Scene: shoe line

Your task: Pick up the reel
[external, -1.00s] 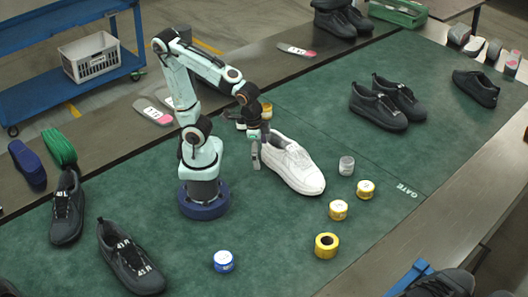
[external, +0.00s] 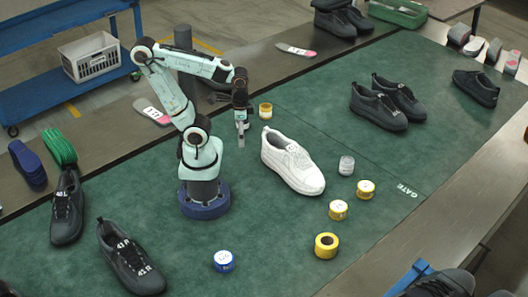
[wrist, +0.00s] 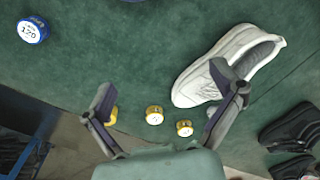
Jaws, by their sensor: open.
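In the external view, several short round reels stand on the green mat: a yellow one with a dark open centre (external: 327,245), two yellow ones with pale tops (external: 338,209) (external: 365,189), a blue one (external: 223,261), a grey-white one (external: 347,165) and a yellow-brown one (external: 265,110) at the back. Which one is meant is not clear. My gripper (external: 241,140) is open and empty above the mat, left of the white shoe (external: 292,162). Two yellow reels (wrist: 154,115) (wrist: 184,128) and the blue one (wrist: 32,30) show there.
Dark shoes stand at the front left (external: 130,258) and back right (external: 387,103). A blue and a green sole bundle (external: 60,147) lie at the left edge. A green crate (external: 398,13) is at the back.

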